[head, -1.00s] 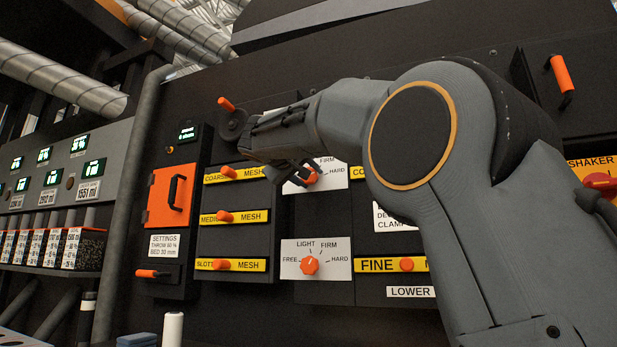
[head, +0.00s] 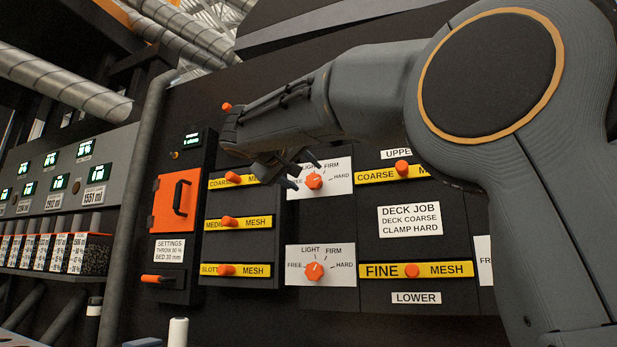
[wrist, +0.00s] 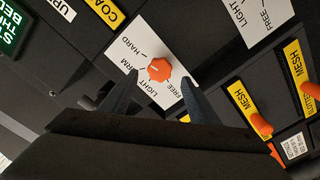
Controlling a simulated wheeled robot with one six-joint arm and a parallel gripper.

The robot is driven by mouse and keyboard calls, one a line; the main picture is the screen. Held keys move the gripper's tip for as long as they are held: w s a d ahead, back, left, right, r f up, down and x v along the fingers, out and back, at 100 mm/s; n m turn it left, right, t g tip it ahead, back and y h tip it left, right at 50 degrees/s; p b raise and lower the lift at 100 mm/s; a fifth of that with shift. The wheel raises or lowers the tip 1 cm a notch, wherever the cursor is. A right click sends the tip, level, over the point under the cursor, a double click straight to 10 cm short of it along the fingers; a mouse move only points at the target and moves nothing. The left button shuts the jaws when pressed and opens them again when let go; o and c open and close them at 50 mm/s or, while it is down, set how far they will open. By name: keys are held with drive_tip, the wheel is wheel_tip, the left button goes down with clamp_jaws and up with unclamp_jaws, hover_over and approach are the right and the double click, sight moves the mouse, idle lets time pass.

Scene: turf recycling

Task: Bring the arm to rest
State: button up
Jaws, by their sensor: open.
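My gripper (head: 298,172) is open and empty in front of the black machine panel. In the head view its fingers are just left of the upper orange knob (head: 314,181) on a white FREE-LIGHT-FIRM-HARD plate. In the wrist view the fingers (wrist: 158,88) are spread, with the upper knob (wrist: 159,69) showing between and beyond their tips. No contact shows, but the exact gap cannot be told. My arm is bent, its large joint filling the right of the head view. The lower knob (head: 314,271) is clear of the gripper.
Mesh drawers with orange handles, such as the slot drawer (head: 242,270), are left of the dials. An orange door (head: 175,203) is farther left. A DECK JOB sign (head: 409,220) reads deck coarse, clamp hard. A white cylinder (head: 178,331) stands at the bottom.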

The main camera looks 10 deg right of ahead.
drive_tip(key=shift+s+a, duration=0.25)
drive_tip(key=shift+s, duration=0.1)
idle(0.3)
drive_tip(key=s+a+f+n+g+y, duration=0.2)
drive_tip(key=s+a+f+y, duration=0.15)
drive_tip(key=f, duration=0.75)
drive_tip(key=s+a+f+n+g+y, duration=0.15)
drive_tip(key=a+f, duration=0.25)
drive_tip(key=f, duration=0.7)
drive_tip(key=s+a+f+n+g+y, duration=0.2)
drive_tip(key=s+a+f+y, duration=0.15)
drive_tip(key=f, duration=0.75)
drive_tip(key=s+a+f+g+y, duration=0.25)
drive_tip(key=s+f+g, duration=0.25)
drive_tip(key=s+f, duration=1.1)
drive_tip(key=s+a+f+g+y, duration=0.1)
drive_tip(key=s+a+f+g, duration=0.25)
drive_tip(key=s+f, duration=1.2)
drive_tip(key=s+d+r+m+p, duration=0.1)
drive_tip(key=d+r+m+p, duration=0.1)
drive_tip(key=d+r+p, duration=0.5)
drive_tip(key=d+r+m+h+p, duration=0.1)
drive_tip(key=d+r+m+p, duration=0.1)
drive_tip(key=d+r+p, duration=0.5)
drive_tip(key=s+d+r+m+p, duration=0.1)
drive_tip(key=d+r+p, duration=0.6)
drive_tip(key=r+p, duration=0.9)
drive_tip(key=shift+s+d+r+m+g+p, duration=0.15)
drive_tip(key=shift+s+r+m+g+p, duration=0.35)
drive_tip(key=shift+p, duration=3.6)
